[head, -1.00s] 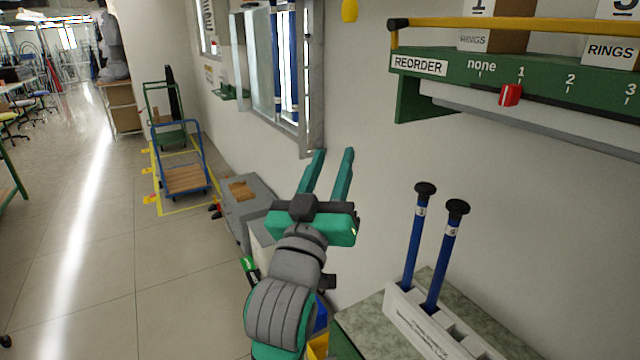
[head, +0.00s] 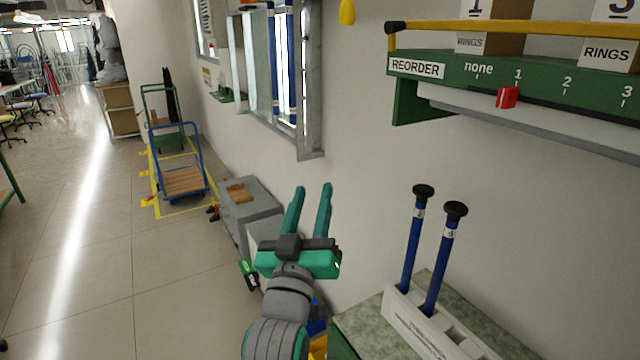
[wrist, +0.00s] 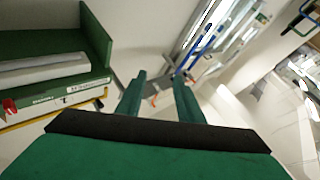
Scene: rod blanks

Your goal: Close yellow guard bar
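The yellow guard bar (head: 520,27) runs along the front of the green wall shelf (head: 420,105) at the upper right, with a black knob at its left end. It also shows in the wrist view (wrist: 40,119) at the left, below the shelf. My gripper (head: 311,189) is open and empty, with its two green fingers apart. It is in front of the wall, left of and lower than the shelf, touching nothing that I can see. The bar's right end is outside the head view.
Two blue rods (head: 412,240) with black caps stand in a white holder (head: 405,325) on a bench at the lower right. A metal wall cabinet (head: 311,80) hangs left of the shelf. Grey boxes (head: 248,208) and a blue cart (head: 180,170) stand along the wall. The floor at left is clear.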

